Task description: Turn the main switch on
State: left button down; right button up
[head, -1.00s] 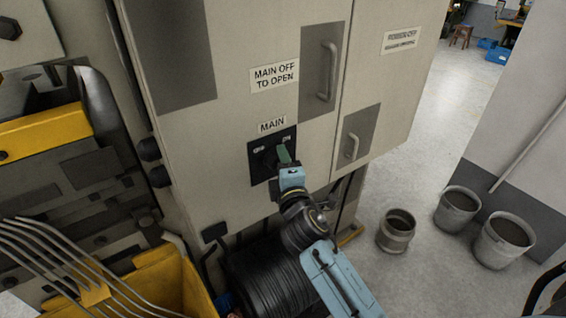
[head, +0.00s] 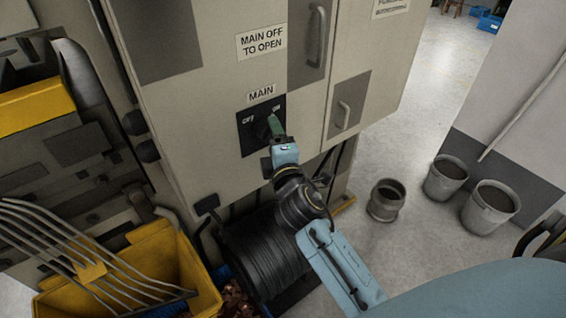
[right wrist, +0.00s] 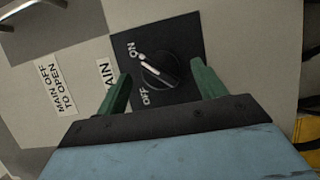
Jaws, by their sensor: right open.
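The main switch is a black rotary knob on a dark square plate on the cabinet front, under the MAIN label. It shows in the right wrist view (right wrist: 164,72), and its plate shows in the head view (head: 246,139). The knob's white pointer mark points toward the ON label. My right gripper (head: 275,126) is in front of the switch and partly hides it in the head view. In the right wrist view its green fingers (right wrist: 161,72) are apart, one on each side of the knob. I see no clear contact. My left gripper is out of view.
The cabinet (head: 205,125) has door handles above and right of the switch. Below it stands a black cable spool (head: 262,255), with a yellow bin (head: 190,262) at the left. Several grey buckets (head: 447,178) stand on the floor at the right.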

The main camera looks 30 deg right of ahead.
jog(key=b+v, duration=0.2)
jog(key=v, duration=0.9)
jog(key=a+f+g+y+b, duration=0.2)
jog(key=f, duration=0.8)
jog(key=a+f+g+y+b, duration=0.1)
jog(key=a+f, duration=0.1)
jog(key=f, duration=0.8)
jog(key=s+f+m+g+y+b, duration=0.1)
jog(key=s+f+m+g+b, duration=0.2)
jog(key=f, duration=0.9)
jog(key=s+f+m+g+y+b, duration=0.15)
jog(key=s+f, duration=0.25)
jog(key=f, duration=0.8)
jog(key=s+d+f+m+g+b, duration=0.1)
jog(key=s+d+f+m+g, duration=0.1)
jog(key=s+f, duration=0.6)
jog(key=s+d+f+m+g+b, duration=0.2)
jog(key=s+f+m+g, duration=0.1)
jog(key=s+f, duration=0.5)
jog(key=s+d+f+m+g+b, duration=0.2)
jog(key=s+d+f+m+g, duration=0.1)
jog(key=s+f, duration=0.6)
jog(key=s+g+h, duration=0.1)
jog(key=s, duration=0.3)
jog(key=shift+d, duration=0.1)
